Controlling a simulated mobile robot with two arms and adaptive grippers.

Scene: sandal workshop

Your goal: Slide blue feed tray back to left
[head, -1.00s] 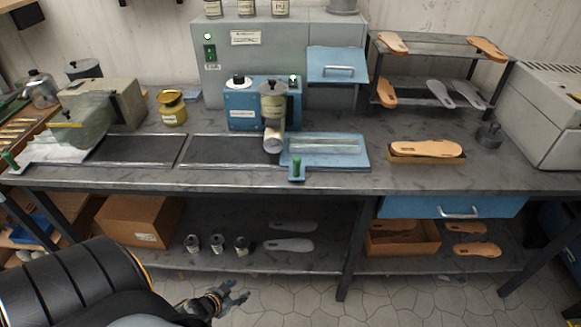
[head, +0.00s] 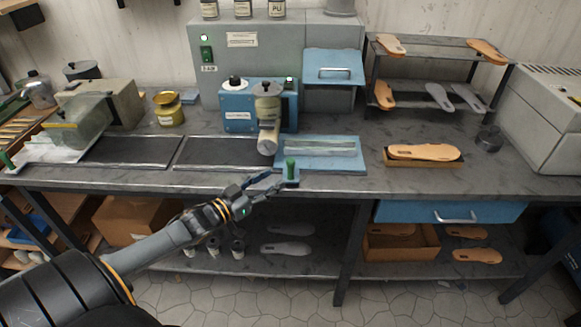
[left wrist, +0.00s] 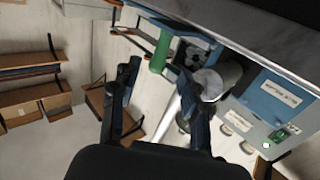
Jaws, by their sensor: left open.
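My left gripper (head: 272,181) is open at the bench's front edge, just left of the handle. In the left wrist view, the green handle (left wrist: 159,52) shows beyond the open fingers (left wrist: 158,78) of my left gripper. Whether a finger touches the handle cannot be told. My right gripper is not in view.
Two dark panels (head: 222,152) lie left of the tray. The blue press (head: 237,113) with a grey cylinder (head: 268,110) stands behind. A yellow jar (head: 168,110) stands at the back left.

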